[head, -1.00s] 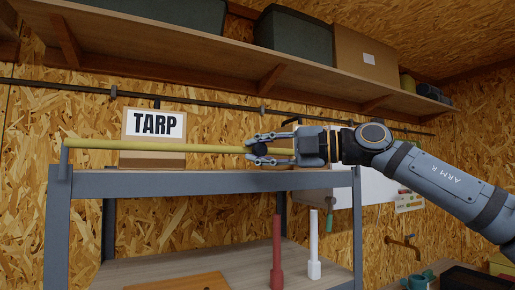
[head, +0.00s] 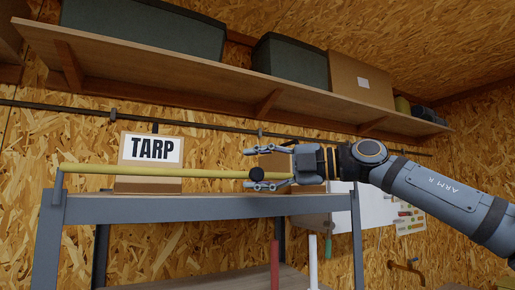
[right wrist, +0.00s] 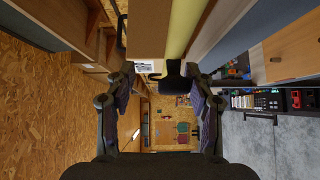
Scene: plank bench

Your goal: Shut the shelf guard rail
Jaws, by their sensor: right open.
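The guard rail (head: 165,171) is a yellow bar above the grey shelf's top board (head: 215,208). Its left end meets a short grey upright (head: 59,182) at the shelf's left corner. Its right end, with a dark knob (head: 256,173), stops short of the shelf's right post. My right gripper (head: 252,169) is open, one finger above and one below the knob. In the right wrist view the yellow rail (right wrist: 183,32) comes down from the top to the dark knob (right wrist: 172,78) between the spread fingers (right wrist: 163,82). Finger contact is unclear. My left gripper is out of view.
A box marked TARP (head: 150,186) stands on the shelf behind the rail. Another cardboard box (head: 310,188) is partly hidden by my right gripper. A wooden wall shelf (head: 200,72) with dark bins hangs above. Red (head: 275,262) and white (head: 313,262) upright items show below the top board.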

